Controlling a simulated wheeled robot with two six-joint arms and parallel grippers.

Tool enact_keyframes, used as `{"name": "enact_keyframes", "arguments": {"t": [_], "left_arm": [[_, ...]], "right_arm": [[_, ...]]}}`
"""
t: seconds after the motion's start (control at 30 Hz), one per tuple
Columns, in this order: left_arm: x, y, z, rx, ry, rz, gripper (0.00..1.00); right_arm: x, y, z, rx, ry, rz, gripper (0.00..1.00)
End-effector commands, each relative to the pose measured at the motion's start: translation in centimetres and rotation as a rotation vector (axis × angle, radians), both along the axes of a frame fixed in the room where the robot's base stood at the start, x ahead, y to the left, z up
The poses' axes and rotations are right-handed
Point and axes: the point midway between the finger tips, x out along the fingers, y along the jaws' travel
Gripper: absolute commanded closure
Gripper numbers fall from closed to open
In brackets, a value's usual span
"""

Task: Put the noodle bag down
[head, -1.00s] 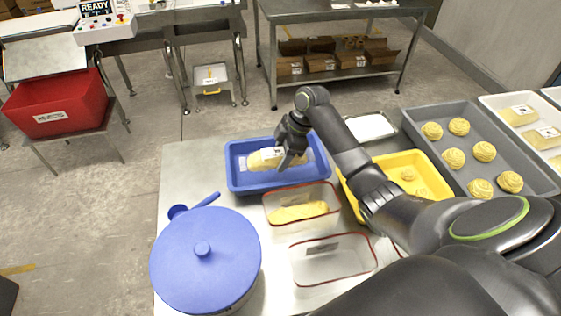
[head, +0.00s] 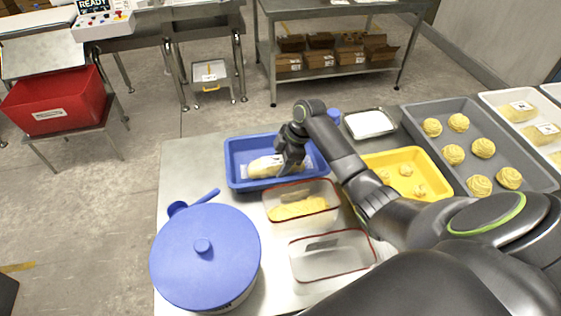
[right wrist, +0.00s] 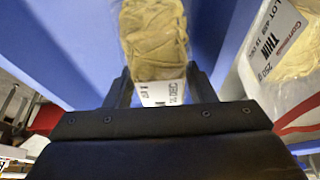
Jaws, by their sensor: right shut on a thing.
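The noodle bag (head: 262,167) is pale yellow and lies lengthwise in the blue tray (head: 232,180) at the table's back left. My right gripper (head: 290,160) reaches down over the tray and is shut on the bag's right end. In the right wrist view the bag (right wrist: 153,40) sits between the fingertips (right wrist: 160,85), with its white printed label at the jaws. I cannot tell whether the bag touches the tray floor. My left gripper does not show.
A red-rimmed clear container (head: 334,205) with noodles stands before the tray, an empty one (head: 350,262) nearer. A yellow tray (head: 440,180) and a grey tray (head: 525,145) with noodle nests stand right.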

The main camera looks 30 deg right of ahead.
Motion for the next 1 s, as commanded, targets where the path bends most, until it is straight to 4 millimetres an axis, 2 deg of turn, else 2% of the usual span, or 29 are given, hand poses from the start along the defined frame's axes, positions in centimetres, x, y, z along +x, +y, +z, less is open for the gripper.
{"name": "enact_keyframes", "arguments": {"t": [0.03, 0.1, 0.37, 0.47, 0.57, 1.0], "left_arm": [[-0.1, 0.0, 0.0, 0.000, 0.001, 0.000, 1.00], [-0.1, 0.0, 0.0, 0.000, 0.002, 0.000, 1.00], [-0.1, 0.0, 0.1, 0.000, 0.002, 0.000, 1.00], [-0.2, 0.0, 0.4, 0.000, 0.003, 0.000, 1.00], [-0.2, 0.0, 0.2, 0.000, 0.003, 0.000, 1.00], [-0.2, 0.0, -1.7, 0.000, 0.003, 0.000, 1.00]], "right_arm": [[0.0, 0.0, 0.0, 0.000, 0.000, 0.000, 0.47], [0.0, 0.0, 0.0, 0.000, 0.000, 0.000, 0.41], [0.0, 0.0, 0.2, 0.000, 0.000, 0.000, 0.41], [0.0, 0.0, 0.9, 0.000, -0.001, 0.001, 0.41], [0.0, -0.4, 2.0, -0.003, -0.004, -0.001, 0.41], [-1.1, -3.7, 10.4, -0.003, -0.004, 0.000, 0.41]]}}
